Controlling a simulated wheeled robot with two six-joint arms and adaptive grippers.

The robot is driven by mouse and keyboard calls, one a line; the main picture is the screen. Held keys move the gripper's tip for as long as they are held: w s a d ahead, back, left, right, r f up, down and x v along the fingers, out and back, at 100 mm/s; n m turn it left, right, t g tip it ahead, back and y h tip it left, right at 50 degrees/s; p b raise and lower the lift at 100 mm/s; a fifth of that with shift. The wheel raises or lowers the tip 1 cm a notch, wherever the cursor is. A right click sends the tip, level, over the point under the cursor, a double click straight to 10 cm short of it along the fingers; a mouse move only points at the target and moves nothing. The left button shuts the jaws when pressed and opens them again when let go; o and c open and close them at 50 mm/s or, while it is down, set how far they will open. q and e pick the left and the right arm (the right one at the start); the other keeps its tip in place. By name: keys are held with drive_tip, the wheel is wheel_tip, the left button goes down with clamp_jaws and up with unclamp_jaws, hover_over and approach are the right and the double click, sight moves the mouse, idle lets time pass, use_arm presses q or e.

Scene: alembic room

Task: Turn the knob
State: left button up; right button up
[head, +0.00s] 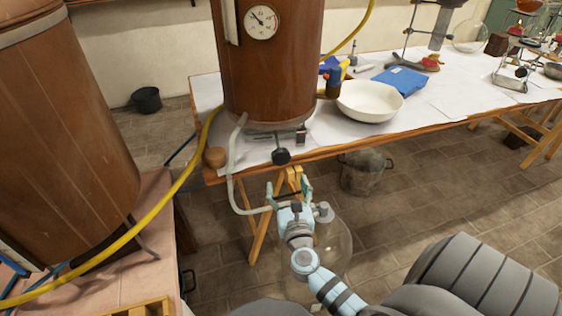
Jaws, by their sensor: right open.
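A black knob (281,156) sticks out below the front of a copper-brown wooden-looking vessel (270,75) at the table's front left. The knob's stem runs up toward the vessel's underside. My right gripper (289,186) is open and empty, a little below the knob in the picture, with its fingers spread and pointing up toward it. A gap shows between the fingertips and the knob. My left gripper is not in view.
A white-covered table (425,117) carries a white bowl (369,101) and a blue packet (401,80). A grey hose and a yellow hose run near the vessel. A glass flask (330,248) stands below, behind my right arm. A metal bucket (365,172) stands under the table.

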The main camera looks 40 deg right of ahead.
sight(282, 161)
drive_tip(key=b+x, duration=0.2)
drive_tip(key=x, duration=1)
drive_tip(key=shift+d+f, duration=0.15)
drive_tip(key=shift+d, duration=0.05)
drive_tip(key=shift+c, duration=0.5)
drive_tip(key=c, duration=1.1)
drive_tip(key=shift+m, duration=0.4)
